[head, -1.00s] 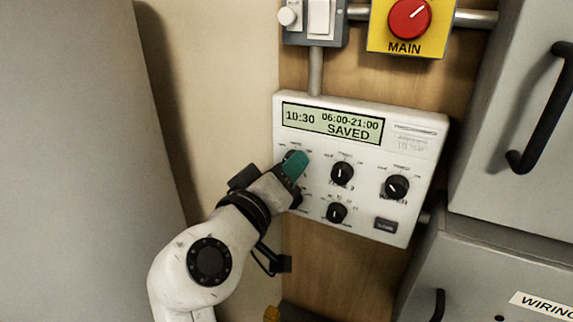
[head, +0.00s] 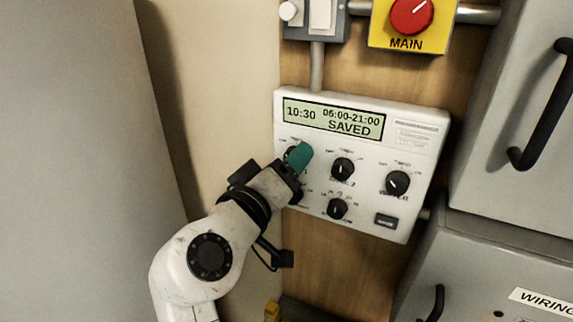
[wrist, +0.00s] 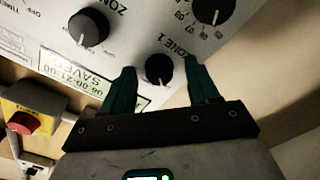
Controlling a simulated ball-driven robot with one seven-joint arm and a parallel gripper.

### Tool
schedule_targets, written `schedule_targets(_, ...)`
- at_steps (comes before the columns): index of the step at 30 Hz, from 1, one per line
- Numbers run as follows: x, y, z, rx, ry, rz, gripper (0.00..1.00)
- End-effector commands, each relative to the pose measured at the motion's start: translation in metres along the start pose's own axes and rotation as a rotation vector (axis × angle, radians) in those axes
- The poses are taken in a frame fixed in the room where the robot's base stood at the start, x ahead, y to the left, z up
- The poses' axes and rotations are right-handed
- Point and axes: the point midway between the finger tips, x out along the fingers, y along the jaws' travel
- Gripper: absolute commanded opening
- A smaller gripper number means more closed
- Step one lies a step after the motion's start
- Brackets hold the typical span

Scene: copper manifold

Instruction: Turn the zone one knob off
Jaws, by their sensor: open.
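The white programmer panel (head: 360,225) is mounted on the wooden wall, and its display reads 10:30, 06:00-21:00, SAVED. The zone one knob (wrist: 159,69) is black and round, with its label beside it in the wrist view. In the head view it is mostly hidden behind a teal finger. My gripper (head: 298,158) is at the upper left of the panel. In the wrist view its two teal fingers are open on either side of the zone one knob, with a visible gap on each side. A pale pointer mark shows on the knob.
The zone two knob (head: 343,169), water knob (head: 396,183) and a lower knob (head: 337,209) are close by on the panel. The red MAIN switch (head: 411,15) is above. Grey cabinets (head: 500,255) stand to the right.

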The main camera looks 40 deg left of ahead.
Motion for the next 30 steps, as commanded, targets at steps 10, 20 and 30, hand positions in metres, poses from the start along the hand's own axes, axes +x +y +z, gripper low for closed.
schedule_targets(10,-0.030,-0.002,0.002,0.002,0.002,-0.001,0.60)
schedule_targets(20,-0.090,-0.002,0.001,0.000,0.002,-0.001,0.60)
schedule_targets(30,-0.108,-0.001,0.000,0.000,0.000,0.000,0.60)
